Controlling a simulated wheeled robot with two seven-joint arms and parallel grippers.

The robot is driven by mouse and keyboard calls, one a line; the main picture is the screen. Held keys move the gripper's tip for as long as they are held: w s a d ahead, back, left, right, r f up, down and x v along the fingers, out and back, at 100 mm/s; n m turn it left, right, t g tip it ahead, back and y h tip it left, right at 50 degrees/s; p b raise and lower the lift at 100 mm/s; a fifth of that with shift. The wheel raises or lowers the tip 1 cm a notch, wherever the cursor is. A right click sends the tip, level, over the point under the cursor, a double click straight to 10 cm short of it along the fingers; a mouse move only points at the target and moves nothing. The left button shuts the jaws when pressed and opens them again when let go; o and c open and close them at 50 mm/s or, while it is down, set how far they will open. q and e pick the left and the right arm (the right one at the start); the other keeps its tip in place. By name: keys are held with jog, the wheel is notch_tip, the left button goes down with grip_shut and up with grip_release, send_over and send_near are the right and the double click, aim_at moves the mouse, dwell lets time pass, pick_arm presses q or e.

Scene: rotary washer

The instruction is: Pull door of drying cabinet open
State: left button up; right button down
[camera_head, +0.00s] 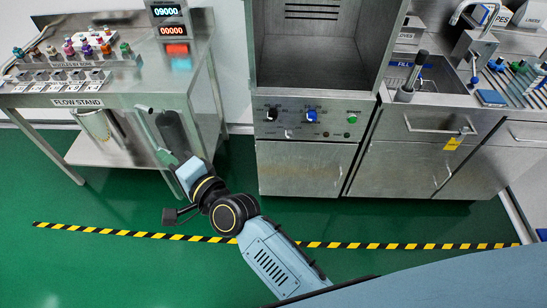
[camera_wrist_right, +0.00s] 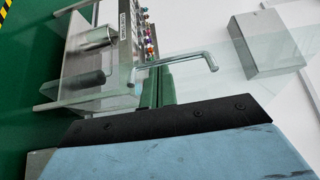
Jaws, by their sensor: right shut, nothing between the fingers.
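The drying cabinet (camera_head: 318,62) stands at the centre of the head view, its steel interior uncovered at the front. A clear glass door panel appears to stand swung out to its left; it is faint there, but shows in the right wrist view (camera_wrist_right: 235,84). A bent metal bar handle (camera_wrist_right: 190,60) shows against it. My right gripper (camera_head: 163,152) is by the flow stand's right end, close to the handle. In the right wrist view its fingers (camera_wrist_right: 157,80) are shut and empty just beside the bar; whether they touch it is unclear. My left gripper is out of view.
The flow stand (camera_head: 68,101) with colourful valves is close to my right gripper on the left. Steel drawers and a sink counter (camera_head: 425,123) stand right of the cabinet. Green floor (camera_head: 100,205) with a black and yellow stripe (camera_head: 390,245) is free in front.

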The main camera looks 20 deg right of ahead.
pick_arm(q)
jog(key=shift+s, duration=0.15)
pick_arm(e)
jog(key=shift+w+a, duration=0.35)
jog(key=shift+a, duration=0.1)
pick_arm(q)
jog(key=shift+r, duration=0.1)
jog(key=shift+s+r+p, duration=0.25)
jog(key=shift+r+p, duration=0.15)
jog(key=shift+p, duration=0.1)
pick_arm(e)
jog(key=s+d, duration=0.4)
jog(key=s, duration=0.8)
jog(key=shift+s, duration=0.25)
